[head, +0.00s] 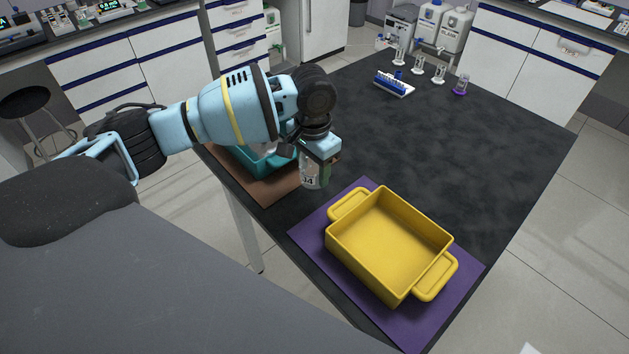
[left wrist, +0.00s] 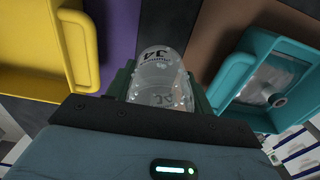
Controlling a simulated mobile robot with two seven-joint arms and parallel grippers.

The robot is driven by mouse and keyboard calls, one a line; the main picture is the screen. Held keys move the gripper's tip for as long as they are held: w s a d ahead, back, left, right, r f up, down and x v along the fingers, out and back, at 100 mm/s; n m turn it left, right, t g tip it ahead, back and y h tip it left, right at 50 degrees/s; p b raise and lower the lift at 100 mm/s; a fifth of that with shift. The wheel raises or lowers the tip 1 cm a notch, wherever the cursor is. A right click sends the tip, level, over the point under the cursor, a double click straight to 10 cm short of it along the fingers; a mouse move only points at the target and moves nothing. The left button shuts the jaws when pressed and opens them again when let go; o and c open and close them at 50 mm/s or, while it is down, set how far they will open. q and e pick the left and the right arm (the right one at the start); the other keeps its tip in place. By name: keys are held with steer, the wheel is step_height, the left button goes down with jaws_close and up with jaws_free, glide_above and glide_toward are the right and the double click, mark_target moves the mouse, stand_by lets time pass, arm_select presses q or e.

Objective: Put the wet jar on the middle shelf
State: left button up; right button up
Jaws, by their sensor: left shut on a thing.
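A clear jar (head: 308,178) with a dark label that seems to read 04 is held in my left gripper (head: 318,162). In the left wrist view the jar (left wrist: 158,68) sits between the two green-edged fingers, with drop-like specks on its glass. The jar hangs above the dark table between a teal tray and a yellow tray. Whether it clears the surface is hard to tell. My right gripper is not in view. I cannot make out a middle shelf in these frames.
The yellow tray (head: 337,234) stands empty on a purple mat (head: 310,239). The teal tray (left wrist: 226,92), on a brown mat (head: 276,192), holds something clear. A blue rack (head: 394,84) and small glassware (head: 440,74) stand at the table's back. The table's middle right is clear.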

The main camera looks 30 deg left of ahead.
mark_target(313, 182)
arm_select(q)
step_height(313, 182, down, 4)
steer(key=shift+r, duration=0.1)
steer(key=shift+f, duration=0.6)
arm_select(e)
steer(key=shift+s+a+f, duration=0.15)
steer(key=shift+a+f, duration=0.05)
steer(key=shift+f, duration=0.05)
arm_select(q)
steer(key=o, duration=1)
steer(key=shift+f, duration=0.1)
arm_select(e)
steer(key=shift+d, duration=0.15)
arm_select(q)
step_height(313, 182, up, 11)
steer(key=shift+r+p, duration=0.15)
steer(key=shift+p, duration=0.2)
steer(key=shift+r, duration=0.5)
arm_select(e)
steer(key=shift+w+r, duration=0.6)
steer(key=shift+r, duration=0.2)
